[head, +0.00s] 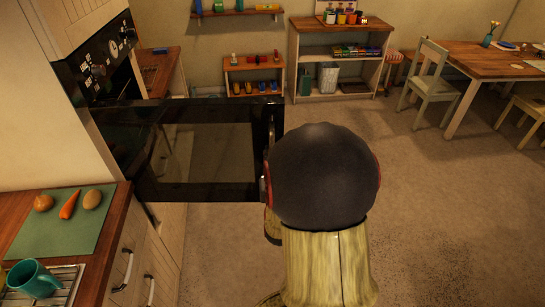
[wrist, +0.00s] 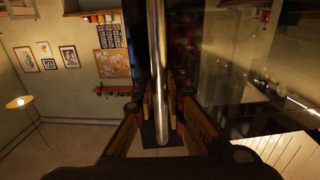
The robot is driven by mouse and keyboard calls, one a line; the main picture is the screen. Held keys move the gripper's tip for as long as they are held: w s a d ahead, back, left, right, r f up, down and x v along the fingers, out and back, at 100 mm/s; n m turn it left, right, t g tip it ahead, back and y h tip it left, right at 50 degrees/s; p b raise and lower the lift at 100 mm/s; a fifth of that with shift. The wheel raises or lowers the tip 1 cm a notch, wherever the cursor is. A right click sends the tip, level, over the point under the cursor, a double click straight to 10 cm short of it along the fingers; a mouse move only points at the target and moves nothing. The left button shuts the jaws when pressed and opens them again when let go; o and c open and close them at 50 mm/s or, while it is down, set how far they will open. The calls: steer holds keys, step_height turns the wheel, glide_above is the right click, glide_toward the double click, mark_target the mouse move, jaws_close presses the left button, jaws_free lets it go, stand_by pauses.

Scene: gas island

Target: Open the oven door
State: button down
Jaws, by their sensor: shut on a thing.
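The oven door (head: 196,190) is a black-framed glass panel. It stands swung well out from the oven (head: 103,68), reaching across the head view toward my arm. Its silver bar handle (wrist: 157,45) runs lengthwise between the fingers of my gripper (wrist: 163,100) in the wrist view. The fingers are closed around the bar. The door's dark glass also fills the right of the wrist view (wrist: 225,60). In the head view, my arm's dark round link hides most of my gripper and the handle.
A counter (head: 115,215) with a green mat (head: 60,240), vegetables and a teal mug (head: 33,280) stands at the lower left. Shelves (head: 335,30) stand at the back. A chair (head: 430,85) and table (head: 490,58) are at the right. Open floor (head: 430,200) lies right of my arm.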

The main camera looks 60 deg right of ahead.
steer(key=shift+r, duration=0.1)
steer(key=c, duration=1.9)
jaws_free()
steer(key=shift+o, duration=0.3)
steer(key=v, duration=0.7)
steer(key=shift+s+a, duration=0.2)
